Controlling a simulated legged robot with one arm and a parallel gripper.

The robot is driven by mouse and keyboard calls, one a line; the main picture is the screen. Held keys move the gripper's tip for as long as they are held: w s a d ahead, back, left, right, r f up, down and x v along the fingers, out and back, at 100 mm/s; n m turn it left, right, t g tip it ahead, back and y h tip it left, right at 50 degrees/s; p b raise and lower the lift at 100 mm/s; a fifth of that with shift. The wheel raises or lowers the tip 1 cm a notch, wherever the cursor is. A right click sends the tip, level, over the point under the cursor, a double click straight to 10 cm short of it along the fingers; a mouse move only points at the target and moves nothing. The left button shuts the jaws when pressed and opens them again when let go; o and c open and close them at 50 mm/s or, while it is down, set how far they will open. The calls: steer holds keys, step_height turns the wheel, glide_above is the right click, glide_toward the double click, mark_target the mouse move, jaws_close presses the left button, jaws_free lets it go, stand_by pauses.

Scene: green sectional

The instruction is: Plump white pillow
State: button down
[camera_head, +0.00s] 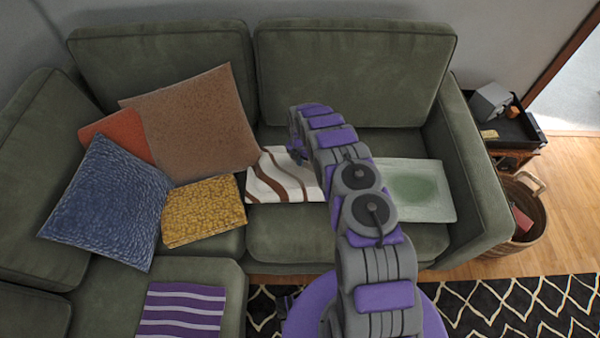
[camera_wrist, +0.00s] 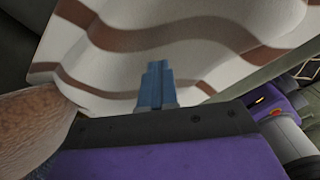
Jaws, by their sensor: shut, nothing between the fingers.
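A white pillow with wavy brown stripes (camera_head: 262,181) lies on the sofa seat, left of my arm, which hides part of it. It fills much of the wrist view (camera_wrist: 205,62), its surface rising in soft folds. My gripper (camera_wrist: 156,72) is shut and empty, its blue fingers together in front of the striped fabric. Whether the fingertips touch the fabric I cannot tell. In the head view my gripper (camera_head: 299,157) is at the striped pillow's right part. A second whitish pillow with a pale green centre (camera_head: 432,208) lies flat to the right.
A brown pillow (camera_head: 195,125) leans left of the striped one and shows close by in the wrist view (camera_wrist: 38,125). Orange, blue (camera_head: 108,205) and yellow (camera_head: 205,210) pillows crowd the green sofa's left. A purple striped cloth (camera_head: 182,308) lies in front. A basket stands right.

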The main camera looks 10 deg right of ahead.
stand_by(0.7)
steer(key=shift+r+p, duration=0.4)
steer(key=shift+r, duration=0.35)
steer(key=shift+s+f, duration=0.1)
steer(key=shift+f, duration=0.75)
stand_by(0.6)
steer(key=shift+r, duration=0.15)
steer(key=shift+r, duration=0.5)
step_height(320, 180, up, 6)
steer(key=p, duration=0.3)
stand_by(0.4)
steer(key=shift+r, duration=0.1)
